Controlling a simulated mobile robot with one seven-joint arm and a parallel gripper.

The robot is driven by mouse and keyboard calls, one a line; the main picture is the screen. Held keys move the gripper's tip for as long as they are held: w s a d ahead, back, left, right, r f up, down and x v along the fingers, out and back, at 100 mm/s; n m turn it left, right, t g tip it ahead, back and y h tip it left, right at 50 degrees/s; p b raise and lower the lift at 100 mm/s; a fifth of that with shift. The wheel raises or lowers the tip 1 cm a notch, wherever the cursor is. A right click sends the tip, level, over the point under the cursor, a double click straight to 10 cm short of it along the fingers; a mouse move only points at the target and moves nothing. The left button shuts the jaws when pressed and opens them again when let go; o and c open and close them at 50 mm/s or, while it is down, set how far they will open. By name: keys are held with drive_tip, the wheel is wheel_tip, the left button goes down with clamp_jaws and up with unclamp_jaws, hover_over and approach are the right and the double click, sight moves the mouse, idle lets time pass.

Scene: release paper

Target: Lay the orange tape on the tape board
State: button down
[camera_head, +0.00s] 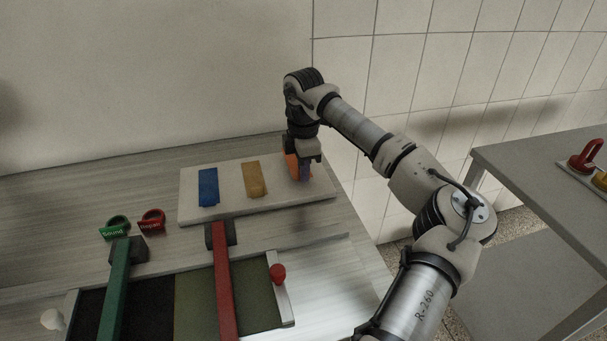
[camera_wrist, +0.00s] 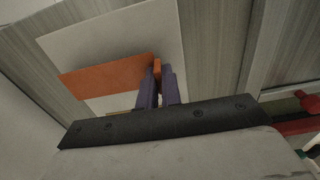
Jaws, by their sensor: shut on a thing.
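The tape board (camera_head: 228,187) is a pale flat slab on the table. It carries a blue strip (camera_head: 208,187) and a tan-yellow strip (camera_head: 254,179). My gripper (camera_head: 304,172) is over the board's right end, pointing down. It is shut on the orange tape (camera_head: 291,166), which is partly hidden behind the fingers in the head view. In the wrist view the tape (camera_wrist: 108,77) reaches left from the purple fingers (camera_wrist: 160,88), over the pale board (camera_wrist: 160,32). I cannot tell whether the tape touches the board.
In front of the board are a green-handled lever (camera_head: 115,290) and a red-handled lever (camera_head: 223,275) over a dark panel with a red knob (camera_head: 278,273). A grey table (camera_head: 530,175) stands right.

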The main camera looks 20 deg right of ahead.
drive_tip(key=shift+f, duration=1.1)
drive_tip(key=shift+f, duration=0.25)
drive_tip(key=c, duration=1.6)
unclamp_jaws()
drive_tip(key=shift+r, duration=0.1)
drive_tip(key=shift+r, duration=0.1)
wheel_tip(320, 180, up, 12)
drive_tip(key=shift+r+b, duration=0.1)
drive_tip(key=shift+b, duration=0.75)
